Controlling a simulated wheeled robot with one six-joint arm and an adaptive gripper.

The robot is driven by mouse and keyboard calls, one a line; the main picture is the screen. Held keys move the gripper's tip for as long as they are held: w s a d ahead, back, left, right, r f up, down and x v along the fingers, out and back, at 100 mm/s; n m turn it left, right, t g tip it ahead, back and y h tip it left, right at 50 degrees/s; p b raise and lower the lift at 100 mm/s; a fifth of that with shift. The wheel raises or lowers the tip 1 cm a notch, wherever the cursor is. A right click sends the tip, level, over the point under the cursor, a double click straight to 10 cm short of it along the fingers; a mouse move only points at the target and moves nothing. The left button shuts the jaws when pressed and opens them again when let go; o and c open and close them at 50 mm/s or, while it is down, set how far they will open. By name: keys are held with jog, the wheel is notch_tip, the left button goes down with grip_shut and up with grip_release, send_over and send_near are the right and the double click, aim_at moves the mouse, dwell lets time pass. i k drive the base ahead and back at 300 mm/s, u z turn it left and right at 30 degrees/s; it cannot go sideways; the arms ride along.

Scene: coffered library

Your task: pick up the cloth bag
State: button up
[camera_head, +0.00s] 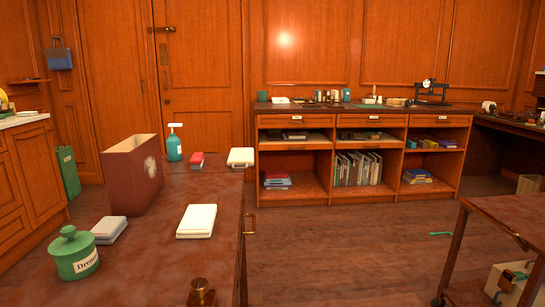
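A blue bag (59,58) hangs on the wood-panelled wall at the upper left, left of the door. It looks like the cloth bag, though its material is hard to tell at this size. It appears to hang by a handle from a hook. My gripper is not in view.
A table (262,238) nearby holds a dark red upright box-like holder (125,184), a green jar (75,256), a spray bottle (174,145), a white book (197,221) and a brass piece (201,293). Open floor (345,250) lies right of it, before a shelf unit (365,122).

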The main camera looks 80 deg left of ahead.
aim_at(238, 156)
jog(key=i, duration=0.25)
jog(key=u, duration=2.3)
jog(key=i, duration=3.05)
jog(key=u, duration=0.7)
